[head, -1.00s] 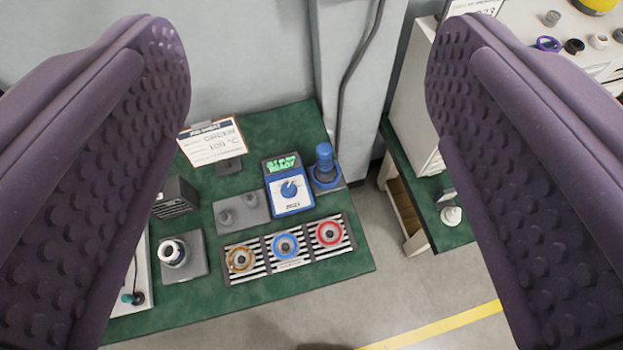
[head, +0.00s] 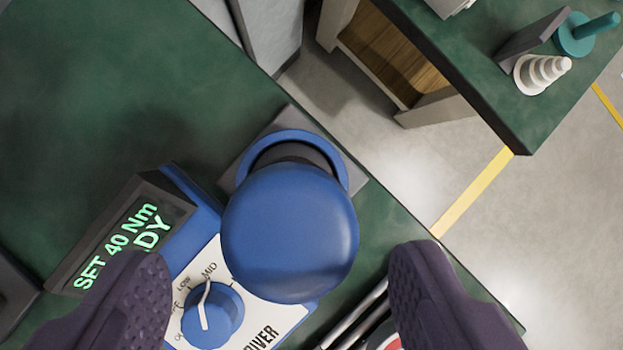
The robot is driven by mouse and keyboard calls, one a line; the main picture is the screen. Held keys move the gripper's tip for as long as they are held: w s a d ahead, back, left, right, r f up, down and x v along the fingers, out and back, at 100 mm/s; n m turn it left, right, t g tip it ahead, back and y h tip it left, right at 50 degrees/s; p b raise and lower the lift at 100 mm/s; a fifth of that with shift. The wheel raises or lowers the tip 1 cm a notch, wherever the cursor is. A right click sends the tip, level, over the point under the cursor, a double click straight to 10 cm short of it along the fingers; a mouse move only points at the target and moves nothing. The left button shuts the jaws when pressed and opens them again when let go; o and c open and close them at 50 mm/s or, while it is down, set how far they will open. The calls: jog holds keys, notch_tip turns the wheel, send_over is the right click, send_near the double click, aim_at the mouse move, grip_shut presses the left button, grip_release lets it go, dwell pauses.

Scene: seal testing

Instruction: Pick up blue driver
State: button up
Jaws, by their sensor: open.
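The blue driver (head: 290,235) stands upright in its grey holder (head: 351,178) at the edge of the green table, seen from nearly above. Its broad rounded blue top hides most of its body. A blue ring shows around it at the holder. My gripper (head: 280,285) is open, with one purple finger to the left and one to the right of the driver, both at the bottom of the view. The fingers do not touch the driver as far as I can see.
The driver control box (head: 230,290), with a blue knob and a lit green display, sits close by on the left. A second green table (head: 470,85) with white and teal parts stands across a floor gap.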

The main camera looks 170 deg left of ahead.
aim_at(291, 159)
jog(key=b+x, duration=0.2)
jog(key=x, duration=0.4)
jog(key=shift+d+b, duration=0.2)
jog(key=shift+b, duration=0.15)
jog(key=shift+s+r, duration=0.1)
jog(key=shift+c, duration=0.7)
jog(key=c, duration=1.1)
